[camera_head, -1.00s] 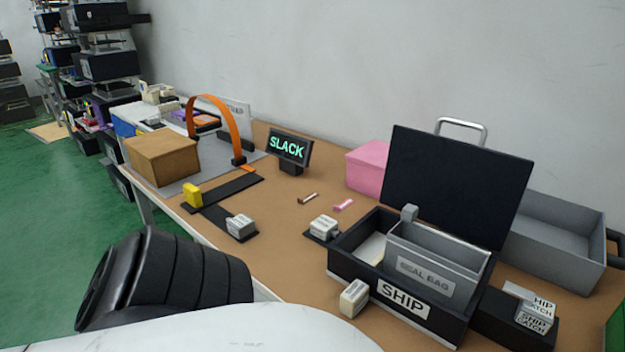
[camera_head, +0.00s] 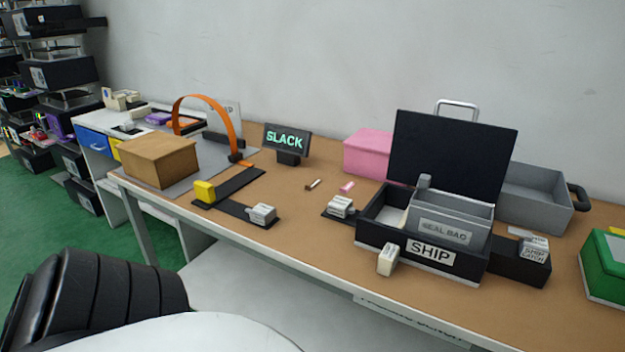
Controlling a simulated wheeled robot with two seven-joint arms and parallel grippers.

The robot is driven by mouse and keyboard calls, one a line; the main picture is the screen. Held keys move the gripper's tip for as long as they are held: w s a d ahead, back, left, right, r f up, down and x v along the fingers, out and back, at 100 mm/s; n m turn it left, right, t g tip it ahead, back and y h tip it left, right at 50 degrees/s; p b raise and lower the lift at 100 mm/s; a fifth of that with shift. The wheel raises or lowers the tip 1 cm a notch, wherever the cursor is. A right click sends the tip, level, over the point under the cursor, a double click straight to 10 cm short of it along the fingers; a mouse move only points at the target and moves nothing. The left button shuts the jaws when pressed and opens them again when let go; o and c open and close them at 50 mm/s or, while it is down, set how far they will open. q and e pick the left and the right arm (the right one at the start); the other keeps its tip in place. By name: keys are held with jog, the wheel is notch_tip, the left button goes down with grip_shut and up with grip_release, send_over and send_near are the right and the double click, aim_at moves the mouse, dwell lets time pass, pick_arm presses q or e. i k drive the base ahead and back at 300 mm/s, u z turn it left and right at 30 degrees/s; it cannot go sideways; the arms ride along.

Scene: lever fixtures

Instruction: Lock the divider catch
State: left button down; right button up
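A black box marked SHIP (camera_head: 375,236) stands on the table with its dark lid (camera_head: 452,148) raised. A grey divider-like insert marked SEAL BAG (camera_head: 445,231) stands inside it. A small pale block (camera_head: 387,259) sits at the box's front, and another labelled block (camera_head: 340,207) sits on a dark plate at its left. Their labels are too small to read, so I cannot tell which is the divider catch. A block marked SHIP CATCH (camera_head: 535,252) is at the box's right. Neither of my grippers is in view; no gripper touches the box.
A SLACK sign (camera_head: 287,141), pink box (camera_head: 367,152), brown box (camera_head: 159,161) and orange arch (camera_head: 205,104) stand on the table. A grey tray (camera_head: 535,195) is behind the SHIP box, a green box (camera_head: 605,268) at right. The front-middle tabletop (camera_head: 310,235) is clear.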

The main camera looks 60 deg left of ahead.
aim_at(339, 206)
jog(key=u, duration=1.15)
